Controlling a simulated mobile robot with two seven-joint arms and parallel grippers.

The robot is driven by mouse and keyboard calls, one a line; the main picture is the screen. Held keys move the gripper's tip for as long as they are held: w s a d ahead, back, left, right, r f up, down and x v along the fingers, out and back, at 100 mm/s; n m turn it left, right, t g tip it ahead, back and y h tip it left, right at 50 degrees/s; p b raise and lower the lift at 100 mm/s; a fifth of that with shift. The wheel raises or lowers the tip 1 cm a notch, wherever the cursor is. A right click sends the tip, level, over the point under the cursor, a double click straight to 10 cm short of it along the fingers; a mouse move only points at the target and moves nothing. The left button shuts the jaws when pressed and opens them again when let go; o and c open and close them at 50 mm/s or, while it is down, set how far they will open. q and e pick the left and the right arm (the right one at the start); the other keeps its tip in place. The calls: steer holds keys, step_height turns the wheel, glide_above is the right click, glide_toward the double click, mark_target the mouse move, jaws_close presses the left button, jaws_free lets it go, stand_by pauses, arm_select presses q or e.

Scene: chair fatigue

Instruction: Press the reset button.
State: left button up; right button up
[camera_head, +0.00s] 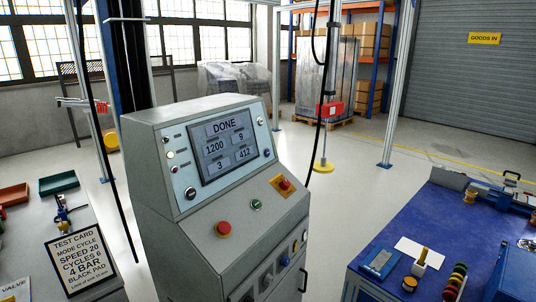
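A grey control console (160,215) stands in the middle of the view. Its screen (224,146) reads DONE, with the numbers 1200, 9, 3 and 412. On the sloped panel below are a large red button (223,229), a small green button (256,204) and a red mushroom button on a yellow plate (284,184). A dark round control (190,193) sits left of the screen. The lower front carries several small knobs and a blue control (304,235). Labels are too small to read, so I cannot tell which is the reset button. Neither gripper is in view.
A test card (80,262) stands on the left bench. A blue-topped bench (440,215) at the right holds a white sheet (419,252) and small parts. A hanging cable (322,110) and a post with a red box (331,109) are behind the console. Open floor lies around it.

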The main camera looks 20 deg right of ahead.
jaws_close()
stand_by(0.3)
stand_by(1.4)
